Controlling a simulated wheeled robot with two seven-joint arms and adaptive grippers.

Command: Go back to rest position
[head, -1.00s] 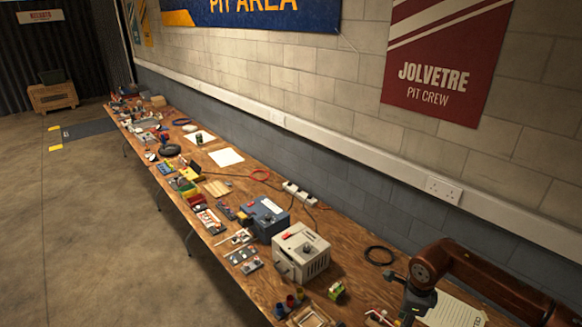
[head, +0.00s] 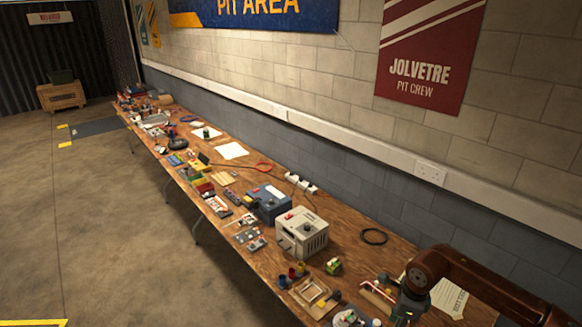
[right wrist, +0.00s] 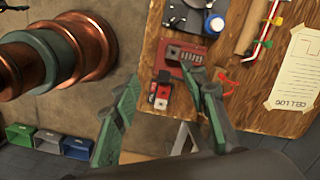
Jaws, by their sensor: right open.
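My right gripper (head: 410,302) hangs over the near right end of the wooden bench (head: 352,214) in the head view, its brown arm coming in from the right. In the right wrist view the same gripper (right wrist: 166,84) has its two green fingers spread wide, with nothing between them. Past the fingertips are a red vise-like fixture (right wrist: 184,62) and small red, black and white pieces (right wrist: 160,93) near the bench edge. Red-handled pliers (right wrist: 228,82) lie just right of the right finger. My left gripper is in neither view.
A cream box (head: 302,234) and a blue box (head: 268,204) stand on the cluttered bench, left of my right arm. A printed sheet (head: 449,298) lies beside the arm. Coloured bins (right wrist: 48,141) sit low in the wrist view. The floor (head: 110,225) left of the bench is open.

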